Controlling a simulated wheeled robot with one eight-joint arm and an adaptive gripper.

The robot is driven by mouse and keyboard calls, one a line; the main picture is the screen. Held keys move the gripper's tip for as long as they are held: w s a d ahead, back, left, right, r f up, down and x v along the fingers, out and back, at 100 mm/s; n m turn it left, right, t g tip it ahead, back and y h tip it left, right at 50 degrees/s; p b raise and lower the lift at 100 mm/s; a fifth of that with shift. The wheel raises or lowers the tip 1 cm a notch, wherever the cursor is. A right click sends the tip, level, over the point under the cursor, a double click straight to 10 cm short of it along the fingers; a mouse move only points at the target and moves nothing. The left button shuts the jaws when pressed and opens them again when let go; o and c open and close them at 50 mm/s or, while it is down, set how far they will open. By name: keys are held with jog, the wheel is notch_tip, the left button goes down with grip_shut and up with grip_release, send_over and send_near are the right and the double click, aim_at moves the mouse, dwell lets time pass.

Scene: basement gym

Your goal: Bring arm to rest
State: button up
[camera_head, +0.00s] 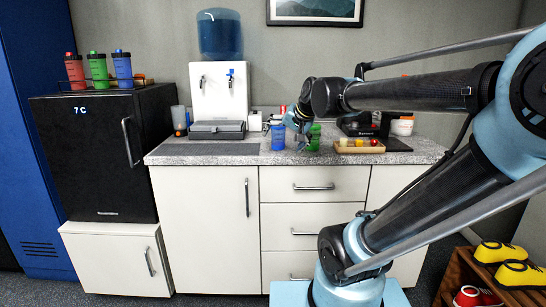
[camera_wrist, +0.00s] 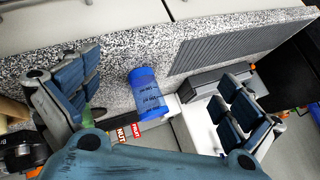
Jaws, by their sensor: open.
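My gripper (camera_head: 301,128) is at the end of my arm, low over the grey speckled counter (camera_head: 240,150). In the head view it sits between a blue shaker bottle (camera_head: 278,137) and a green shaker bottle (camera_head: 315,138), partly in front of the green one. In the wrist view my gripper (camera_wrist: 155,78) is open, its fingers wide apart. The blue bottle (camera_wrist: 147,92) shows in the gap between them, touching neither finger in that picture. Only a sliver of the green bottle shows beside the left finger.
A water dispenser (camera_head: 219,88) with a drip tray stands left on the counter. A wooden tray (camera_head: 358,149) with small items and a dark appliance (camera_head: 358,124) stand right. A black fridge (camera_head: 95,155) with several bottles on top is far left. Shoes on a rack (camera_head: 505,262) are lower right.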

jog(key=s+d+f+n+g+h, duration=0.1)
jog(key=s+d+f+g+h, duration=0.1)
jog(key=s+d+f, duration=0.5)
jog(key=s+d+f+n+g+h, duration=0.1)
jog(key=s+d+f+g+h, duration=0.1)
jog(key=s+d+f, duration=0.6)
jog(key=s+f+g, duration=0.1)
jog(key=s+f, duration=0.4)
jog(key=f, duration=0.1)
jog(key=shift+s+n+h, duration=0.3)
jog(key=shift+w+f, duration=0.15)
jog(key=shift+w, duration=0.35)
